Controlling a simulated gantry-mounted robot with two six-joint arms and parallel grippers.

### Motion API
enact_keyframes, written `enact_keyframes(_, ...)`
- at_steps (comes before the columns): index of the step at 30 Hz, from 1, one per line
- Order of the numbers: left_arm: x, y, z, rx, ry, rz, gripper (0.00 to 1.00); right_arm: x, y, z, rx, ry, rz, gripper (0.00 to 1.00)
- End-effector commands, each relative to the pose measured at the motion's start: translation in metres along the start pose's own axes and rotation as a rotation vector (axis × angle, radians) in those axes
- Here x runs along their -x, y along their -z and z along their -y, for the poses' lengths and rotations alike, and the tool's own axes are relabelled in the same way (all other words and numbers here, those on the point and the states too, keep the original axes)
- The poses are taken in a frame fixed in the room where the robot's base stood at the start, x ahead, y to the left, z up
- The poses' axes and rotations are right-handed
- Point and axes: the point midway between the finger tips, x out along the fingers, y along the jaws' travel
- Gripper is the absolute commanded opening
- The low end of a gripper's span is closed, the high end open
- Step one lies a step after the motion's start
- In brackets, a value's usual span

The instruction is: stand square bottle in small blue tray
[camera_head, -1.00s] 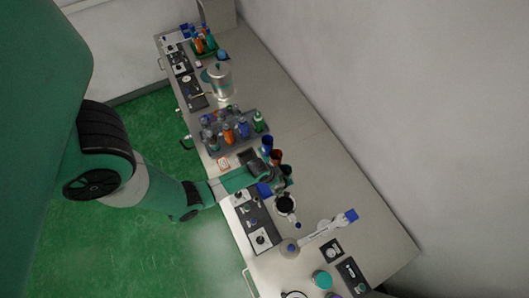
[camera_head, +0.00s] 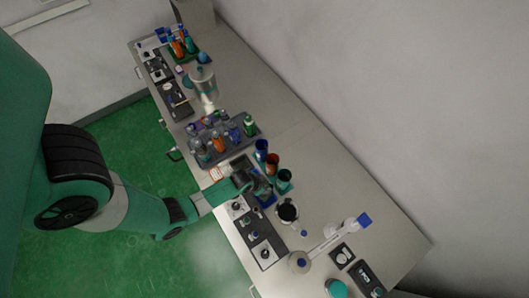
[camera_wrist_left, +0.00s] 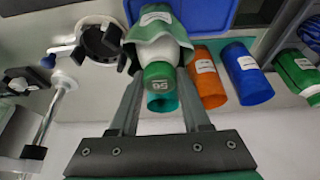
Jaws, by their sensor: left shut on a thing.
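My left gripper (camera_head: 258,186) is over the bench, in front of the row of cups. The cap points toward the wrist camera. The small blue tray (camera_wrist_left: 202,8) shows behind the bottle in that view; in the head view the tray (camera_head: 268,201) is partly hidden under the gripper. I cannot tell whether the bottle's base touches the tray. My right gripper is not in view.
Blue (camera_head: 261,149), orange (camera_head: 272,163) and teal (camera_head: 284,179) cups stand close beyond the gripper. A grey rack of several bottles (camera_head: 247,128) is up the bench. A dark round vessel (camera_head: 287,211) and a black panel (camera_head: 254,229) are near the tray.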

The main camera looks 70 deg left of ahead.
Motion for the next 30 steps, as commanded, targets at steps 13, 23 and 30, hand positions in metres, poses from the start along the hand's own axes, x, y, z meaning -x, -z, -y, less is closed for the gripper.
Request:
enact_keyframes(13, -0.013, -0.004, 0.0, 0.0, 0.0, -0.004, 0.0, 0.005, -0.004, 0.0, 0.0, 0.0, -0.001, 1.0)
enact_keyframes(23, -0.012, -0.004, 0.0, 0.0, 0.0, -0.002, 0.77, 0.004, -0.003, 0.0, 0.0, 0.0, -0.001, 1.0)
enact_keyframes(30, -0.002, -0.003, 0.0, 0.0, 0.0, -0.002, 0.77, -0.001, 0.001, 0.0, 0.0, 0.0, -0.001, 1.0)
